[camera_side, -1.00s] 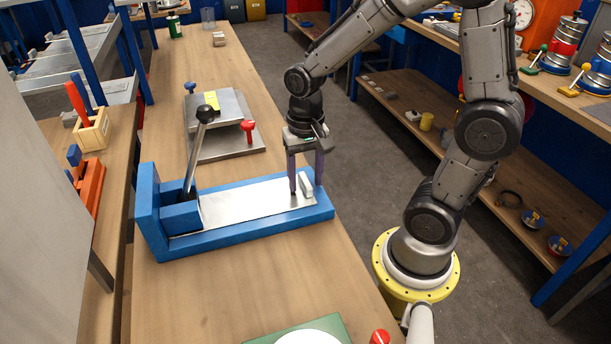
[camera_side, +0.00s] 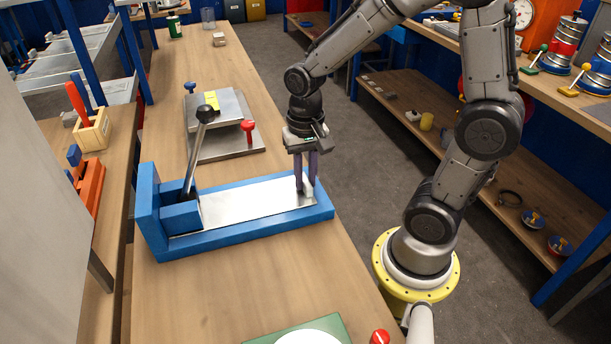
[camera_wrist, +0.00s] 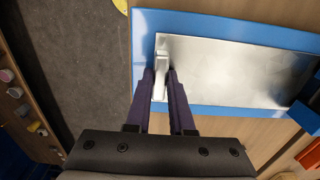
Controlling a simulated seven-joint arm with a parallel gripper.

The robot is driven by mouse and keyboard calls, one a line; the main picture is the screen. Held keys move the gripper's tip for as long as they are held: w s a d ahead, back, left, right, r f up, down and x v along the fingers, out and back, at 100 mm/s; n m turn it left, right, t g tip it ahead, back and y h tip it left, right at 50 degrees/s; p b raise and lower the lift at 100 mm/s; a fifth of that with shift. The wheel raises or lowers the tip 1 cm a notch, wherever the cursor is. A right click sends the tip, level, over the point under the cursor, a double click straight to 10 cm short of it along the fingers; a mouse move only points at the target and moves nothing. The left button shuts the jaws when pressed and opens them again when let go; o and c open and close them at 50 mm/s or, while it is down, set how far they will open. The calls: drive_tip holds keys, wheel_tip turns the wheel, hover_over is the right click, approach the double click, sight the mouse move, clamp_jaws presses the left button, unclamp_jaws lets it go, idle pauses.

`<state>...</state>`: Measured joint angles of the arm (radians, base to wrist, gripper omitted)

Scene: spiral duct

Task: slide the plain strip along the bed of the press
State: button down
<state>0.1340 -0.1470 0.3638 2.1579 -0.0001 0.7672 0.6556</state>
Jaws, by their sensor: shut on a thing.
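The plain strip (camera_side: 248,201) is a flat, bare silver sheet lying on the bed of the blue press (camera_side: 270,225). It also shows in the wrist view (camera_wrist: 230,70), with the press's blue rim (camera_wrist: 225,22) around it. A small pale upright tab (camera_wrist: 161,72) stands at the strip's end away from the lever. My gripper (camera_side: 306,190) is at that end, pointing down, with its dark purple fingers shut on the tab. The fingers hide most of the tab in the side view. The press's black-knobbed lever (camera_side: 197,150) stands tilted up at the left end.
A grey plate device with a red knob (camera_side: 248,126) stands behind the press on the wooden bench (camera_side: 165,300). A green block with a white disc (camera_side: 308,338) and a red knob (camera_side: 380,337) are at the front edge.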

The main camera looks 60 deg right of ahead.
idle(0.6)
drive_tip(key=c, duration=0.7)
unclamp_jaws()
wheel_tip(320, 180, up, 14)
drive_tip(key=shift+f, duration=0.1)
